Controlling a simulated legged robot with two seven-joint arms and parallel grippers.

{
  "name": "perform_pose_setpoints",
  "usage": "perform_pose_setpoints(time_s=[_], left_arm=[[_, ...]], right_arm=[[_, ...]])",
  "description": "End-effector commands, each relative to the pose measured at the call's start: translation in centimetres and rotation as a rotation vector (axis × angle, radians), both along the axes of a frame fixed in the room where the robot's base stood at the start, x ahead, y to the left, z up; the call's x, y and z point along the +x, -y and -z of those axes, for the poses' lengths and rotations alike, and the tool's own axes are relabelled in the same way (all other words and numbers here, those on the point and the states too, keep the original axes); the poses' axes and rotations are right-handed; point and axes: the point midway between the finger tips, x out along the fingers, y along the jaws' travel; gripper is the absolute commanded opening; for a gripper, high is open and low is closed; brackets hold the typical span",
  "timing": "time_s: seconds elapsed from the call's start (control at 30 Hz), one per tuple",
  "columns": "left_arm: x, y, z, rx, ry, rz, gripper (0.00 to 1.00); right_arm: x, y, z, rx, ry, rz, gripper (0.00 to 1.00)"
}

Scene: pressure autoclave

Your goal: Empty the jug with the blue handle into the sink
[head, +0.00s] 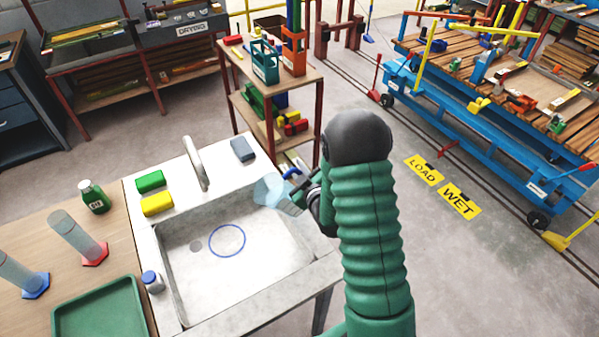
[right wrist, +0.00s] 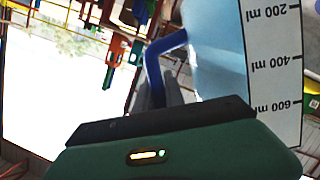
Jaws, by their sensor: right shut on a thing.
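The clear, bluish jug (head: 272,190) is at the right rim of the sink in the head view, looking tilted with its wider end over the basin. Its blue handle (head: 291,174) points towards my right gripper (head: 299,188), which is shut on it and partly hidden by my arm. In the right wrist view the jug (right wrist: 215,50) shows a white ml scale that reads upside down, and the blue handle (right wrist: 156,70) runs down to the fingers. I cannot tell how much liquid is inside. The sink (head: 262,245) has a drain and a blue ring on its floor. My left gripper is out of view.
Cylinders, a green bottle (head: 94,197) and a green tray (head: 100,312) are on the left table. A shelf (head: 275,90) stands behind.

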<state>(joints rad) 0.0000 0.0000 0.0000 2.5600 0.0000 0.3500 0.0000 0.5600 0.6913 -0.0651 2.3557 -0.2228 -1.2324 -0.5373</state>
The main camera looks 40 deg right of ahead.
Motion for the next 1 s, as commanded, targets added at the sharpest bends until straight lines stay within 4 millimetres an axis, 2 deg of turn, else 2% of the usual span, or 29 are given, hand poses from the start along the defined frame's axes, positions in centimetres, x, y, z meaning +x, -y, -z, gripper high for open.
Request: perform_pose_setpoints(time_s=[0.37,0.8,1.0], left_arm=[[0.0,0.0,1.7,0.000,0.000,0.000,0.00],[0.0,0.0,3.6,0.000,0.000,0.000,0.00],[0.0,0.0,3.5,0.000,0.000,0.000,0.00]], right_arm=[[0.3,-1.0,-1.1,-0.233,-0.052,-0.003,0.00],[0.7,-2.4,-1.4,-0.455,-0.105,-0.002,0.00],[0.6,-2.4,-1.7,-0.460,-0.107,0.000,0.00]])
